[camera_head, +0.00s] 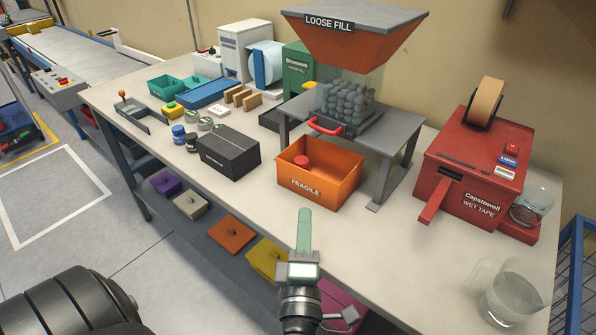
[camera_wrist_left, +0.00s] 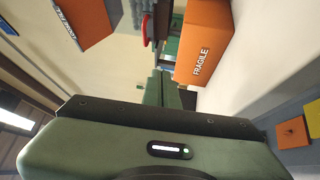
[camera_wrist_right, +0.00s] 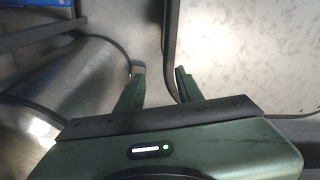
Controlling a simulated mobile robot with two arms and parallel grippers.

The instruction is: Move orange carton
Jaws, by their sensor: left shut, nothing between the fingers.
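The orange carton (camera_head: 338,190), marked FRAGILE, stands upright and open-topped on the bench in the head view. A red round thing (camera_head: 301,162) shows inside it. The carton also shows in the left wrist view (camera_wrist_left: 208,35), right of the fingers. My left gripper (camera_head: 304,217) is shut and empty in front of the carton's near side, apart from it. Its fingers (camera_wrist_left: 161,88) lie together in the left wrist view. My right gripper (camera_wrist_right: 157,84) is open and empty in its wrist view, near the edge of a pale surface; it is not clear in the head view.
The loose-fill hopper (camera_head: 352,42) hangs over a grey stand (camera_head: 395,133) behind the carton. A dark carton (camera_head: 229,155) stands left of it, the red wet-tape machine (camera_head: 470,170) right. Clear cups stand at the front right. Bare bench (camera_head: 380,245) lies in front.

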